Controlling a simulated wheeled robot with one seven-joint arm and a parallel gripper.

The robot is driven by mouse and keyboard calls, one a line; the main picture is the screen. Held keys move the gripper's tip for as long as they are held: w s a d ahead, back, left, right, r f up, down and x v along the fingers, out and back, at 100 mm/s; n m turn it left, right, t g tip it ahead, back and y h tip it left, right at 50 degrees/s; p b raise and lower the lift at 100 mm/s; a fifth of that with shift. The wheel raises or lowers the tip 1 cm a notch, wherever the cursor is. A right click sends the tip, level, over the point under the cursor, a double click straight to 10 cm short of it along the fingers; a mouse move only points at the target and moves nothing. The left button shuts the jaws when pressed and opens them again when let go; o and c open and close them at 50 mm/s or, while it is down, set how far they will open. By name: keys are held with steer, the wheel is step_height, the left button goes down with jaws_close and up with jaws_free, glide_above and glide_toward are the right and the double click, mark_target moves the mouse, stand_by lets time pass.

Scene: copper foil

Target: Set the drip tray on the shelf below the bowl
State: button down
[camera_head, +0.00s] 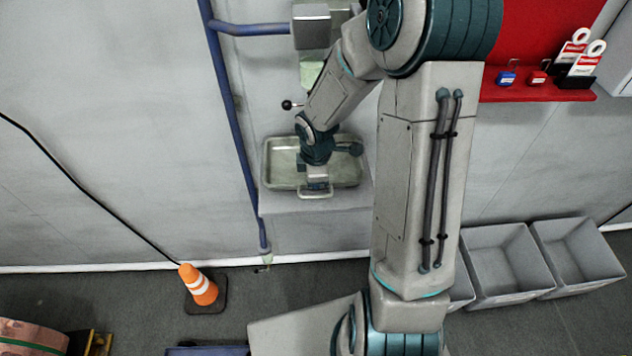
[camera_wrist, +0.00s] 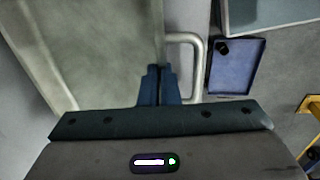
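The drip tray (camera_head: 278,172) is a shallow, pale metal pan with a raised rim and a loop handle (camera_head: 315,193) on its near side. It is level, at the pale shelf block (camera_head: 315,232) against the wall; I cannot tell whether it rests fully on it. My gripper (camera_head: 317,184) points down at the tray's near edge. In the wrist view my gripper's fingers (camera_wrist: 159,82) are close together on the tray's rim, beside the handle (camera_wrist: 200,62). The tray (camera_wrist: 95,45) fills the left of that view. I cannot make out the bowl clearly; my arm hides part of the area above.
A blue pipe (camera_head: 231,115) runs down left of the tray. A red shelf (camera_head: 535,91) with padlocks is at upper right. Grey bins (camera_head: 575,262) stand on the floor at right, an orange cone (camera_head: 199,286) at left. A blue tray (camera_wrist: 235,75) lies below.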

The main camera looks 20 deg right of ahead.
steer(key=shift+f, duration=0.5)
steer(key=shift+f, duration=0.2)
steer(key=c, duration=1.7)
jaws_free()
steer(key=shift+r, duration=0.1)
step_height(320, 180, up, 12)
steer(key=s+p, duration=0.2)
steer(key=s+r+m, duration=0.4)
steer(key=s+m, duration=0.1)
steer(key=s+r+m+t, duration=0.1)
steer(key=s+r+m, duration=0.3)
steer(key=s+m, duration=0.1)
steer(key=s+r+m+t, duration=0.1)
steer(key=s+r+m, duration=0.3)
steer(key=s+m, duration=0.1)
steer(key=shift+s+m, duration=0.1)
steer(key=shift+m, duration=0.3)
